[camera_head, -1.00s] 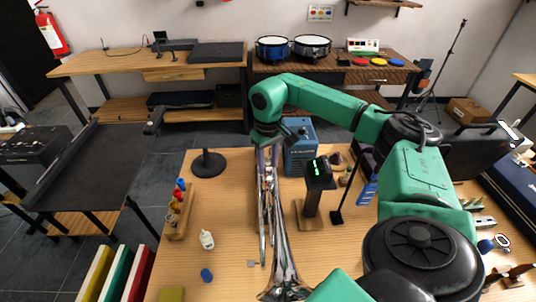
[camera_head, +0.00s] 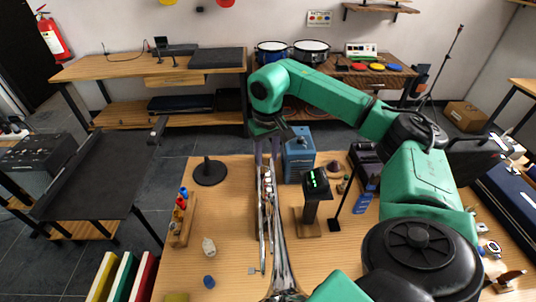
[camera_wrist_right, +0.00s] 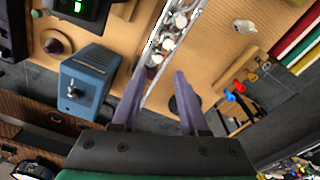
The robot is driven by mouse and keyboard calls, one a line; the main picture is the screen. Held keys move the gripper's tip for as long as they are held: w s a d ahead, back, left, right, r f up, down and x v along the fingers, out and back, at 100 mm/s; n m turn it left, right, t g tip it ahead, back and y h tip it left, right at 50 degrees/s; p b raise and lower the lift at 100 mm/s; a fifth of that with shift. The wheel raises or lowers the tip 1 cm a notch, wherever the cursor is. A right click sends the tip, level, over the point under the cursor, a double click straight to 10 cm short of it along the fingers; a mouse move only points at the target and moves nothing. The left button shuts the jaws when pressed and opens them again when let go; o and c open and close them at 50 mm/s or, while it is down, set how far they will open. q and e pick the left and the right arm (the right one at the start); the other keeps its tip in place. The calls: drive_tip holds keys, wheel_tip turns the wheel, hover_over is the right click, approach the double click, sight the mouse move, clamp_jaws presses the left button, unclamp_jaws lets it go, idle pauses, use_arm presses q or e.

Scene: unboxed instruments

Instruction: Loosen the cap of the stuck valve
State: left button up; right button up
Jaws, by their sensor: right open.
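A long silver brass instrument (camera_head: 264,222) lies on the wooden table, its bell towards the near edge. Its valve section with pale round caps (camera_head: 268,183) is near its far end. The valve caps (camera_wrist_right: 168,40) also show close up in the right wrist view, just beyond the fingertips. I cannot tell which valve is the stuck one. My right gripper (camera_head: 267,150) is over the instrument's far end. My left gripper is in neither view.
A blue box (camera_head: 299,157) stands right of my right gripper, with a dark device with a green display (camera_head: 315,182) nearer. Table left of the instrument is mostly clear.

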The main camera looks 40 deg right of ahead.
sight(268, 175)
drive_tip(key=s+m+b, duration=0.1)
drive_tip(key=m, duration=0.1)
drive_tip(key=a+r+m+t+h+b, duration=0.1)
drive_tip(key=m, duration=0.1)
drive_tip(key=shift+s+r, duration=0.1)
drive_tip(key=shift+s, duration=0.3)
drive_tip(key=f+b, duration=0.3)
drive_tip(key=w+f+b, duration=0.1)
drive_tip(key=f+b, duration=0.1)
drive_tip(key=shift+d+f, duration=0.2)
drive_tip(key=shift+d, duration=0.2)
drive_tip(key=shift+w+d+f+b, duration=0.15)
drive_tip(key=shift+f+b, duration=0.15)
drive_tip(key=shift+f, duration=0.4)
drive_tip(key=shift+w+f+b, duration=0.1)
drive_tip(key=shift+f+b, duration=0.25)
drive_tip(key=shift+f, duration=0.35)
drive_tip(key=shift+w+d+f+b, duration=0.15)
drive_tip(key=shift+f+b, duration=0.15)
drive_tip(key=shift+f, duration=0.4)
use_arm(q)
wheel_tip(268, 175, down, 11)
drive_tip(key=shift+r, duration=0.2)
use_arm(e)
clamp_jaws()
unclamp_jaws()
